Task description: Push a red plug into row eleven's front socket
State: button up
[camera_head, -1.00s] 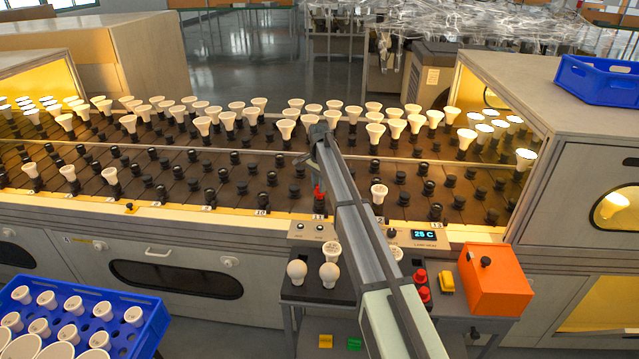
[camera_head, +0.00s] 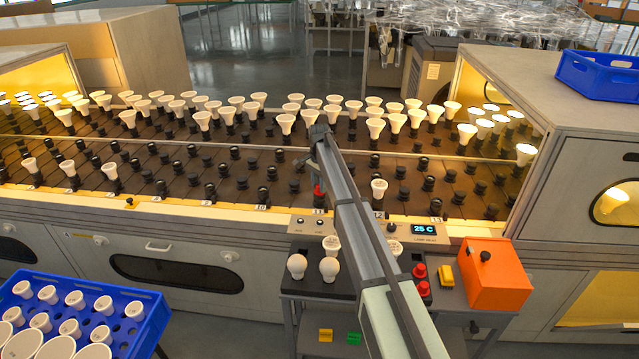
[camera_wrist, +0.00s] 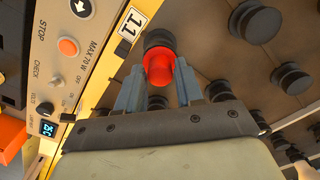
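A red plug (camera_wrist: 159,67) is between the fingertips of my gripper (camera_wrist: 160,75) in the wrist view, and the fingers appear to touch it on both sides. Behind its far end is a black socket (camera_wrist: 158,39) beside the label 11 (camera_wrist: 131,22). How deep the plug sits in the socket cannot be told. In the head view the red plug (camera_head: 319,191) shows under my arm's end, just behind the row 11 label (camera_head: 319,211). My arm hides part of the sockets there. Two other red plugs (camera_head: 420,279) stand on the small stand.
Black sockets (camera_head: 264,193) lie around the gripper, with white bulbs (camera_head: 380,186) in some. A control panel (camera_head: 424,231) and an orange box (camera_head: 495,276) are at the front right. Two round bulbs (camera_head: 297,266) stand on the stand. A blue crate (camera_head: 130,330) is at lower left.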

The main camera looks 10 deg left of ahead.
jog(key=o, duration=0.4)
jog(key=shift+c, duration=0.2)
jog(key=shift+r, duration=0.1)
notch_tip(320, 180, up, 14)
jog(key=shift+f, duration=0.2)
dwell(0.3)
